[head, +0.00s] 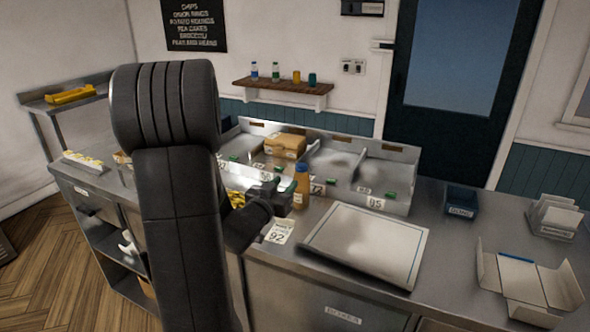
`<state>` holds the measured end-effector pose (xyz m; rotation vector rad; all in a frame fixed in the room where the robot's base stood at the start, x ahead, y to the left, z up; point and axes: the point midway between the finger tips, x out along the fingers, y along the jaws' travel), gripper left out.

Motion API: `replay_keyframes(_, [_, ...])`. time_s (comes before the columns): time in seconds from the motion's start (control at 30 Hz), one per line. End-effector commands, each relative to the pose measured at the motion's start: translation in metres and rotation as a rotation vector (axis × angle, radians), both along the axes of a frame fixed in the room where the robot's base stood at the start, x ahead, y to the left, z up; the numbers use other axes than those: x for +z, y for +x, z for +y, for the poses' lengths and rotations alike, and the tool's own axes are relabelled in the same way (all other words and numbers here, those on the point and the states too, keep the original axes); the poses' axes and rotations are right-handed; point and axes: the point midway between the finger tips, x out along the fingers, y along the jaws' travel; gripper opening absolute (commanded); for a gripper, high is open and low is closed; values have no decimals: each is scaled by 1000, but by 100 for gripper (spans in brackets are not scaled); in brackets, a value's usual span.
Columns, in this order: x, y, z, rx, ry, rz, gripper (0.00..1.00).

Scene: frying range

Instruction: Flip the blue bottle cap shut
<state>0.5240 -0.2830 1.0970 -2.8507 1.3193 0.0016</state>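An orange-brown bottle (301,188) with a white label stands upright on the steel counter, in front of the divided bins. Its top (302,168) looks bluish, but it is too small to tell whether the cap is open or shut. My gripper (283,196) is just left of the bottle, at about label height. I cannot tell whether it touches the bottle. The fingers are small and dark, so their opening does not show clearly. My black arm hides the counter to the left.
Divided metal bins (345,165) stand behind the bottle, with a cardboard box (285,145) in one. A pale tray (365,243) lies to the right front, and a number card (279,232) below the gripper. Several small bottles stand on a wall shelf (283,88).

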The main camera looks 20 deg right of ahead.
Motion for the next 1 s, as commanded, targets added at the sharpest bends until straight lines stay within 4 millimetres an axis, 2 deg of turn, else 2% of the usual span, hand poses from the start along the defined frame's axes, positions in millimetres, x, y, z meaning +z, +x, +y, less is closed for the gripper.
replay_keyframes(0.2, [3, 29, -35, -3, -1, -1, 36])
replay_keyframes(0.4, [1, 45, -53, -1, 0, 0, 36])
replay_keyframes(0.8, [1, 50, -59, 1, -1, -1, 36])
replay_keyframes(0.87, [1, 50, -59, 1, -1, -1, 27])
replay_keyframes(1.0, [1, 50, -59, 1, -1, -1, 0])
